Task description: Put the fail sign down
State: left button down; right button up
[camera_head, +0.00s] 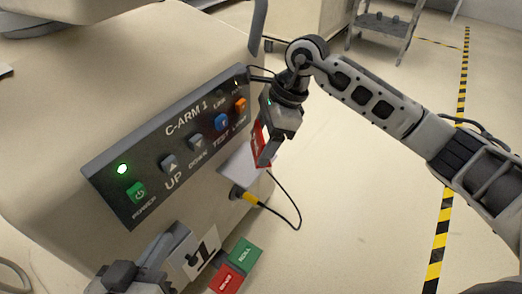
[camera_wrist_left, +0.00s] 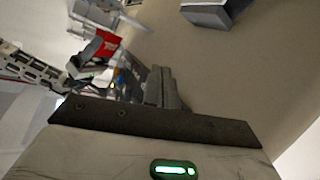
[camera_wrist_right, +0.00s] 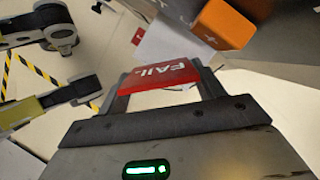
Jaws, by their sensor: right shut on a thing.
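The red fail sign (camera_wrist_right: 160,75) is between the two fingers of my right gripper (camera_wrist_right: 162,88), its white FAIL lettering facing the right wrist camera. In the head view my right gripper (camera_head: 268,150) is shut on the fail sign (camera_head: 257,133), just off the right end of the control panel and above a white plate (camera_head: 240,168). The fingers hide part of the sign in the head view. My left gripper (camera_head: 165,248) is low in the head view, in front of the cart; its fingers (camera_wrist_left: 163,85) look close together and empty in the left wrist view.
The covered cart (camera_head: 110,60) carries a C-ARM 1 panel (camera_head: 170,140) with several buttons and a lit green lamp. A yellow plug with a black cable (camera_head: 285,222) is below the plate. A green block (camera_head: 245,253) and red block (camera_head: 226,279) sit at the bottom. Open floor lies right.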

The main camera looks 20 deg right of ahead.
notch_tip(320, 180, down, 3)
jog(key=shift+a+f+b, duration=0.1)
jog(key=shift+f+b, duration=0.1)
jog(key=shift+b, duration=0.3)
jog(key=shift+w, duration=0.15)
jog(key=shift+f+b, duration=0.4)
jog(key=shift+f, duration=0.05)
pick_arm(q)
jog(key=shift+w+d+r+n+h, duration=0.3)
jog(key=shift+d+n+h, duration=0.1)
jog(key=shift+h, duration=0.1)
pick_arm(e)
jog(key=o, duration=1)
jog(key=shift+r, duration=0.1)
